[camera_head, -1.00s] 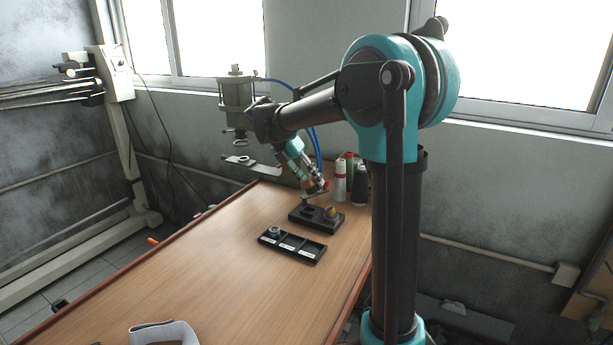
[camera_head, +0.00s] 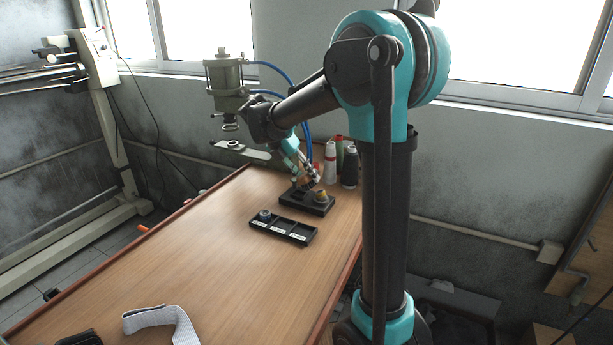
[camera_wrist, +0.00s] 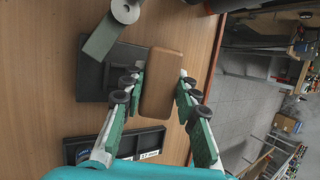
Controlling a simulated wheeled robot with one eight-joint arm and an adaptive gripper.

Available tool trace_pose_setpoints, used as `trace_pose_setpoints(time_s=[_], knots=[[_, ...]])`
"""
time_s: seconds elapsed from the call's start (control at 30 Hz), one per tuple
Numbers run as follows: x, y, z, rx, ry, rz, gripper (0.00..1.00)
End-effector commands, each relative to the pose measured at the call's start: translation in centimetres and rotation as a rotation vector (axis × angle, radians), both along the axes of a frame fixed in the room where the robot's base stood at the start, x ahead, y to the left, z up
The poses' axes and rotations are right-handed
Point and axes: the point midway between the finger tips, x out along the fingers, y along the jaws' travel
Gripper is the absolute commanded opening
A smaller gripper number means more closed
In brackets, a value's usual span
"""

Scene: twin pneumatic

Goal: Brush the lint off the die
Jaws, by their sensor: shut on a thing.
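My gripper (camera_wrist: 158,85) is shut on a brown wooden block-shaped piece, likely the brush (camera_wrist: 162,85); no bristles show. In the head view my gripper (camera_head: 308,180) is just above a black holder block (camera_head: 292,203), with a small gold-topped piece (camera_head: 321,196) on its right part. The holder block also shows in the wrist view (camera_wrist: 95,82), left of my gripper. A pneumatic press (camera_head: 225,85) stands behind on the left, with a ring-shaped piece (camera_head: 236,146) on its flat lower arm. I cannot tell which piece is the die, and no lint can be made out.
A black tray (camera_head: 283,232) with compartments lies in front of the holder block, with a blue-grey round piece (camera_head: 265,214) in it. A white band (camera_head: 160,322) lies at the near edge. The middle tabletop is clear.

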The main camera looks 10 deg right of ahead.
Motion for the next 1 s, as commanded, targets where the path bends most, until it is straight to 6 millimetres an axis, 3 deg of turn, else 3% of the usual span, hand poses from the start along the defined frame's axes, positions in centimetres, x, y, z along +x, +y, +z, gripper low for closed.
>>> trace_pose_setpoints(time_s=[1.0], knots=[[-0.5,-0.5,-1.3,0.000,0.000,0.000,0.03]])
